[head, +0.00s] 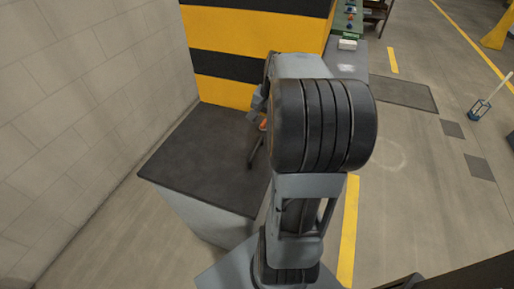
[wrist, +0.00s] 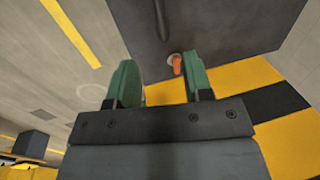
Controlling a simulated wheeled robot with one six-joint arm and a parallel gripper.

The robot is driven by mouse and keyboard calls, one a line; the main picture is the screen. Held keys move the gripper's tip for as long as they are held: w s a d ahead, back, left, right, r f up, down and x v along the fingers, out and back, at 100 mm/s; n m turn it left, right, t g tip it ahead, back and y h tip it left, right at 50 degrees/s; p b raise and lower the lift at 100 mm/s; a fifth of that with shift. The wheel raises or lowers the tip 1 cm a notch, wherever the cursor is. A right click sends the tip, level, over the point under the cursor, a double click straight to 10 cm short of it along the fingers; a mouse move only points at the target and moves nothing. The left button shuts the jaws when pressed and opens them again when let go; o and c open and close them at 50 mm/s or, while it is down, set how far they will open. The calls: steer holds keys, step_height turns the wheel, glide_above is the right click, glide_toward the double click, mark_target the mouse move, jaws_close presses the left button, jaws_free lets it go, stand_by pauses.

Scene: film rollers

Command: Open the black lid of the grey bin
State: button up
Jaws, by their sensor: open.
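The grey bin (head: 207,215) stands by the wall at the left in the head view. Its black lid (head: 195,155) lies flat on top and looks closed. The lid (wrist: 235,25) also fills the top of the wrist view. A thin dark bar (wrist: 160,18) shows against it; I cannot tell whether it is a handle. My gripper (wrist: 162,68) has its green fingers apart, with nothing held between them. A small orange piece (wrist: 177,64) shows between the fingertips, near the lid's edge. In the head view my arm hides most of the gripper, which is over the lid's right side.
A yellow-and-black striped block (head: 225,60) stands right behind the bin. A pale block wall (head: 70,110) runs along the left.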

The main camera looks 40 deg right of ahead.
mark_target(257, 146)
steer(key=f, duration=0.4)
steer(key=w+a+f+b, duration=0.1)
steer(key=f, duration=0.3)
steer(key=w+f+b, duration=0.1)
steer(key=f, duration=0.4)
steer(key=shift+a+f, duration=0.1)
steer(key=shift+a, duration=0.15)
jaws_close()
steer(key=shift+w, duration=0.1)
